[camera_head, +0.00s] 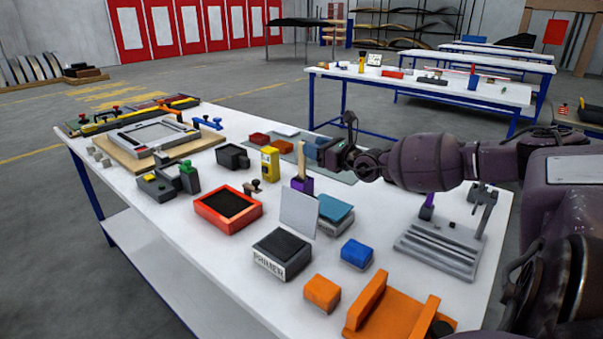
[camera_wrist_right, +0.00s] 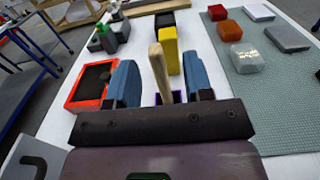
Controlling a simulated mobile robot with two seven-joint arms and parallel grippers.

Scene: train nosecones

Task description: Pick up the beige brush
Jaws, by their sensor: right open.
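The beige brush (camera_head: 302,160) stands upright, handle up, in a small purple holder (camera_head: 302,185) in the middle of the table. Its bristle end is hidden. In the right wrist view the beige handle (camera_wrist_right: 159,68) shows between the two blue fingers, with a gap on either side; part of the purple holder (camera_wrist_right: 176,97) is visible behind it. My right gripper (camera_head: 318,150) comes in from the right beside the handle's upper part. It is open and holds nothing. My left gripper is not in view.
A yellow block-like item (camera_head: 270,163) stands close behind the brush. A grey upright plate (camera_head: 298,212) and a blue-topped box (camera_head: 335,210) stand in front. A red tray (camera_head: 228,208) lies left. A grey-green mat (camera_wrist_right: 275,95) with several blocks lies to the right in the wrist view.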

